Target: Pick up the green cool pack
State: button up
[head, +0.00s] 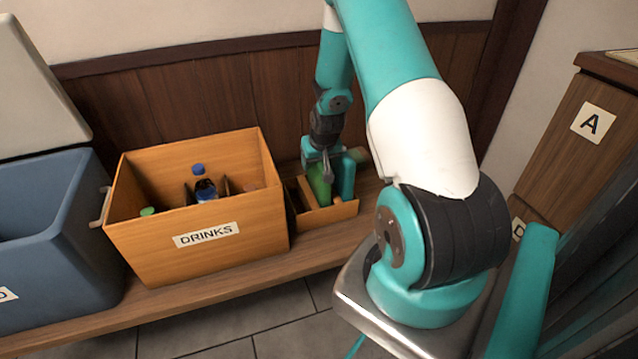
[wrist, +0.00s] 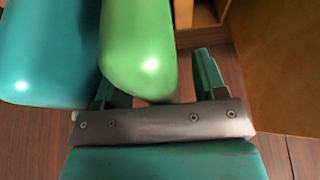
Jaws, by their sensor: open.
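The green cool pack (head: 319,186) stands upright in a small wooden holder (head: 330,215) on the bench. A teal pack (head: 346,178) stands right beside it. My gripper (head: 318,160) is open at the top of the green pack. In the wrist view the green pack (wrist: 138,45) reaches between the fingers of my gripper (wrist: 158,80), closer to the left finger, with a gap to the right finger. The teal pack (wrist: 45,50) lies to its left, outside the fingers. The left fingertip is largely hidden by the packs, so I cannot tell whether it touches them.
A wooden DRINKS crate (head: 190,240) with bottles stands just left of the holder, and its wall (wrist: 275,70) is close on the right in the wrist view. A blue cooler box (head: 60,245) stands farther left. A wood-panelled wall runs behind. A cabinet marked A (head: 592,123) is at right.

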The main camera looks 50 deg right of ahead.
jog(key=shift+f, duration=0.2)
dwell(0.4)
jog(key=shift+r, duration=0.1)
grip_shut()
